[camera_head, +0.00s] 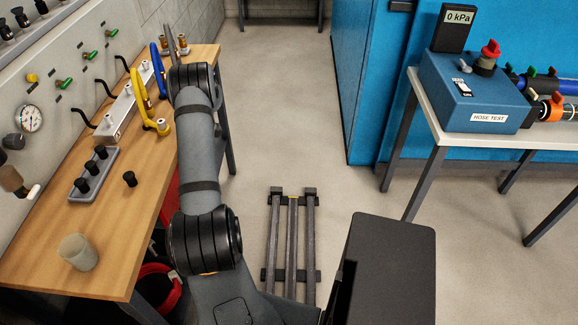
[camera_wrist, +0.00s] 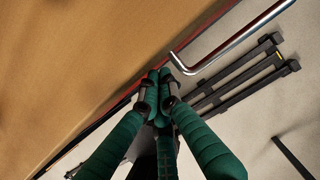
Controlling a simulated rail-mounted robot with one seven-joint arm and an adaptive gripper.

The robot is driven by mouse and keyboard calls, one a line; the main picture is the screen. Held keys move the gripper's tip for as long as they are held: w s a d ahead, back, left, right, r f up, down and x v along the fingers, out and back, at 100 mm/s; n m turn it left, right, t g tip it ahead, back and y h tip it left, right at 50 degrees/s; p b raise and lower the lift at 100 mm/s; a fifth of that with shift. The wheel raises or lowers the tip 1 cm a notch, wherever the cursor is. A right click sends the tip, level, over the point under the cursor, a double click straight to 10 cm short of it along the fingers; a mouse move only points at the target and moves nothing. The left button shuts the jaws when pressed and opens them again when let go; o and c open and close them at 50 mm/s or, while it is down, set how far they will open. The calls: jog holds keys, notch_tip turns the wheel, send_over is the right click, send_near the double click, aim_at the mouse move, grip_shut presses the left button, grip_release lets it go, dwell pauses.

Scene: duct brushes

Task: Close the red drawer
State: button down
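The red drawer (camera_head: 170,199) shows as a small red patch at the front edge of the wooden bench, mostly hidden by my arm. In the wrist view it is a thin red strip (camera_wrist: 131,97) along the bench edge. Its silver bar handle (camera_wrist: 232,40) runs from the upper right and bends in near the middle. My gripper (camera_wrist: 158,83) has its green fingers drawn together, with nothing seen between them. The fingertips are beside the bent end of the handle; contact cannot be told. How far the drawer is out cannot be told.
The wooden bench (camera_head: 120,225) holds a plastic cup (camera_head: 78,252), a grey block with black plugs (camera_head: 93,174) and yellow hooks (camera_head: 150,112). A dark rack (camera_head: 291,240) lies on the floor to the right. A table with a blue test box (camera_head: 474,92) stands farther right.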

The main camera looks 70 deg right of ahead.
dwell(0.4)
jog(key=s+d+r, duration=0.2)
jog(key=s+r, duration=0.5)
jog(key=r, duration=0.2)
jog(key=shift+s+r+b, duration=0.15)
jog(key=shift+s+b, duration=0.1)
jog(key=shift+b, duration=0.2)
jog(key=w+a+f+p, duration=0.1)
jog(key=w+f, duration=0.5)
jog(key=f, duration=0.3)
jog(key=shift+w+a+f, duration=0.15)
jog(key=shift+w+a, duration=0.25)
jog(key=shift+w, duration=0.1)
